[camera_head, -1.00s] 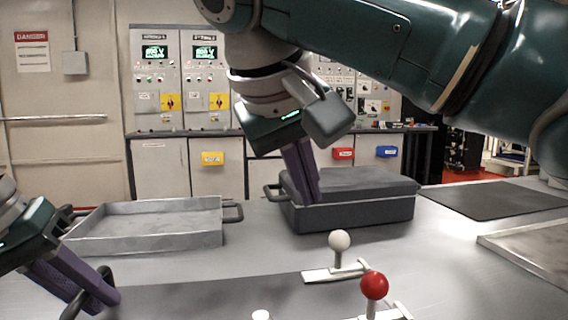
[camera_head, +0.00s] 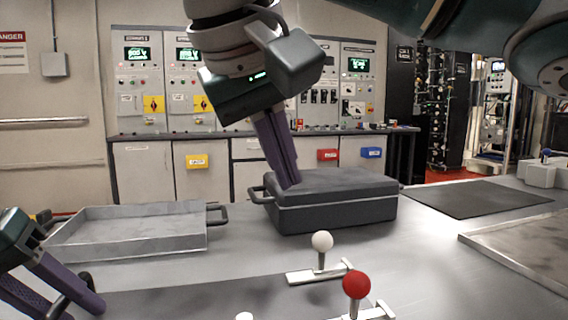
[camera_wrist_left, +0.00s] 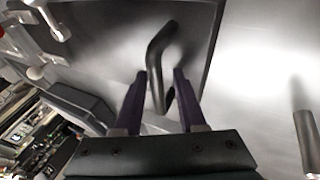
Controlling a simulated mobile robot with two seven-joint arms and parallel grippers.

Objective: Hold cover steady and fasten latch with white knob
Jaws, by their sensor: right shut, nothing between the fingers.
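The dark cover (camera_head: 190,300) lies at the front of the table, partly cut off by the frame. The latch plate (camera_head: 318,275) with the white knob (camera_head: 322,241) stands upright at the cover's right side. My left gripper (camera_head: 88,303) is at the cover's black handle (camera_head: 78,290). In the left wrist view, the handle (camera_wrist_left: 157,80) lies between the purple fingers of my left gripper (camera_wrist_left: 160,75), with gaps beside it.
A red knob (camera_head: 356,285) on another latch stands right of the white one. Another white knob (camera_head: 244,317) shows at the bottom edge. A grey lidded case (camera_head: 340,212), a metal tray (camera_head: 135,241) and a dark mat (camera_head: 475,199) lie behind.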

